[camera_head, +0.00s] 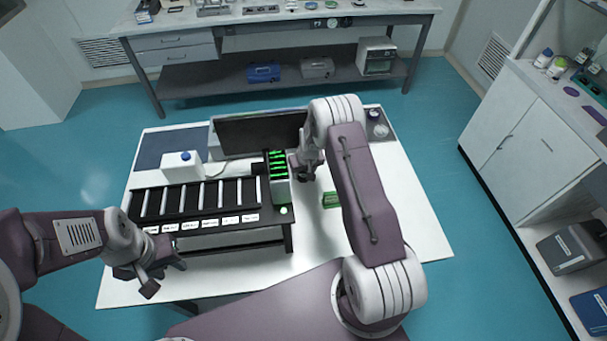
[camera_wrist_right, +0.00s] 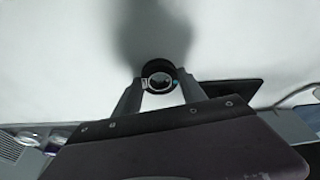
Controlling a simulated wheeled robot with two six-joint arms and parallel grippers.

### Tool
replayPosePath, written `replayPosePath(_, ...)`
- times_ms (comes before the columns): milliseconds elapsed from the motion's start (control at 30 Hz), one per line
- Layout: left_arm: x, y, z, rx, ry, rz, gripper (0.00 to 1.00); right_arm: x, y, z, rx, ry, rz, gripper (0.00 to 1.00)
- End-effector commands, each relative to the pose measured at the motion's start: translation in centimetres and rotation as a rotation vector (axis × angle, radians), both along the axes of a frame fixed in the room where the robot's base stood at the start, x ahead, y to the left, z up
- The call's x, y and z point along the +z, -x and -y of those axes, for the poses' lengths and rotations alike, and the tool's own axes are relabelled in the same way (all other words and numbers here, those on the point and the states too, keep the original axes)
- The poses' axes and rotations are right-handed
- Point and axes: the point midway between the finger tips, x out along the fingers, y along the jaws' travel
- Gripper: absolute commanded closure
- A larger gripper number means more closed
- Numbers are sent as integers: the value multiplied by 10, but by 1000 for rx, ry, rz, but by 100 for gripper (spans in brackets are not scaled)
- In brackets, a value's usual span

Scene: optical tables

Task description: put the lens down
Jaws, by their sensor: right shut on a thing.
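The lens (camera_wrist_right: 159,68) is a small round piece with a dark ring-shaped mount, seen in the right wrist view between the two fingertips. My right gripper (camera_wrist_right: 158,85) is shut on it. A white surface with a soft dark shadow lies beyond the lens; I cannot tell whether the lens touches it. In the head view my right gripper (camera_head: 306,172) is over the white table (camera_head: 400,200), just right of the black rack, and the lens is too small to make out there. My left gripper (camera_head: 165,278) is open and empty at the table's front left.
A black rack with rails (camera_head: 195,196) and a column of green-lit slots (camera_head: 279,165) stand left of my right gripper. A green block (camera_head: 330,200) lies to the right of the rack. A monitor (camera_head: 262,132) stands behind.

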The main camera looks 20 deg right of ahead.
Motion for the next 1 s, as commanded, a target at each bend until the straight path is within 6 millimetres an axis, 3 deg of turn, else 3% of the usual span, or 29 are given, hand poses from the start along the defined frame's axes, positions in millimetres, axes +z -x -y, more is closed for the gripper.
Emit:
replayPosePath(200, -14, 0, 0, 0, 0, 0, 64, 37, -2, 0, 1, 2, 8, 100)
replayPosePath(600, -36, 0, 0, 0, 0, 0, 64, 84, -26, 83, -3, 1, 4, 100)
replayPosePath(800, -39, 0, 0, 0, 0, 0, 64, 99, -32, 105, 0, 1, 2, 100)
replayPosePath(1000, -40, 0, 0, 0, 0, 0, 64, 105, -34, 112, 0, 0, 0, 100)
